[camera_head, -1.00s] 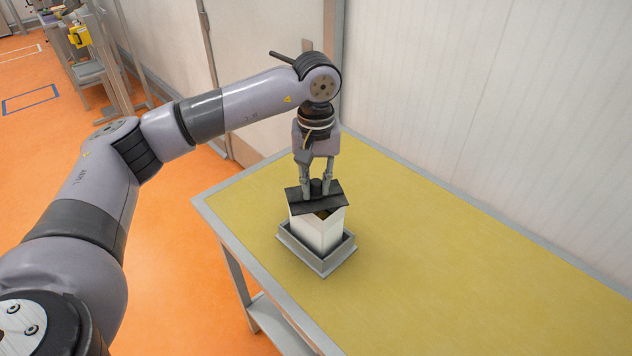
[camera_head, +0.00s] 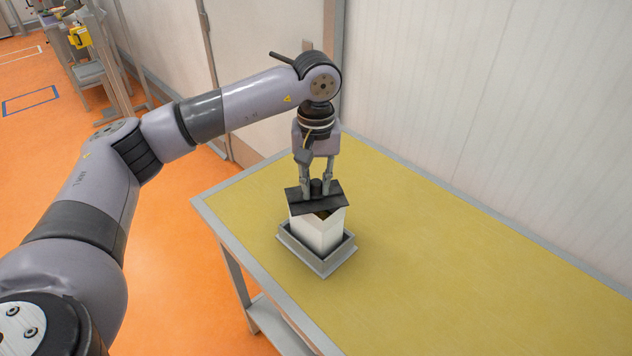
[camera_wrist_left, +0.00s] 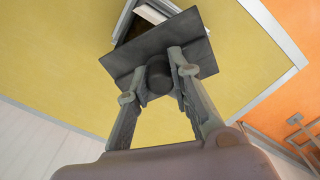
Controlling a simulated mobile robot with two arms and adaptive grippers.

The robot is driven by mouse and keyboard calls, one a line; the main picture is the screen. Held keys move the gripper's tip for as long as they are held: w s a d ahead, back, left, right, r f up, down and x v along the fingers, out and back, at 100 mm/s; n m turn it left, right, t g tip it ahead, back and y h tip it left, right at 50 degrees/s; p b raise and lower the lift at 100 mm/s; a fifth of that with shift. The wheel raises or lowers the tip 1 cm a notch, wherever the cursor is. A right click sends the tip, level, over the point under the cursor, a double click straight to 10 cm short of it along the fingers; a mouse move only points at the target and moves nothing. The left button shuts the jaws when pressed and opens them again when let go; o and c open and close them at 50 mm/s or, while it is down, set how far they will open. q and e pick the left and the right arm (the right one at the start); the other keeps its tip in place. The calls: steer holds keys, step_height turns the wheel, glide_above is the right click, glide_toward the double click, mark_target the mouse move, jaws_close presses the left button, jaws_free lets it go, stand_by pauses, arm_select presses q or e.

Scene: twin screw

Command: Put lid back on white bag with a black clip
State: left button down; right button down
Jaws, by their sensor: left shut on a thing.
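My left gripper (camera_head: 315,190) is shut on the round knob of a flat black lid (camera_head: 330,203). The lid also shows in the left wrist view (camera_wrist_left: 203,60), with the fingers on both sides of its dark knob (camera_wrist_left: 159,73). The lid is over the top of a white box-like bag (camera_head: 318,235), turned relative to its opening. A dark gap shows between the lid and the bag's front rim, and part of the opening is uncovered. In the wrist view the bag's open top (camera_wrist_left: 146,22) shows past the lid's edge. I cannot make out a clip. My right gripper is not in view.
The bag stands in a grey square tray (camera_head: 322,266) near the left edge of a yellow-topped table (camera_head: 450,270). The table is clear to the right. A white wall (camera_head: 500,100) runs behind it. Orange floor lies to the left.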

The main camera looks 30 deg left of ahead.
arm_select(q)
steer(key=c, duration=1.4)
jaws_free()
steer(key=shift+o, duration=0.3)
steer(key=o, duration=0.5)
steer(key=shift+r, duration=0.1)
steer(key=shift+r+p, duration=1.85)
steer(key=shift+r, duration=1.55)
steer(key=shift+c, duration=0.6)
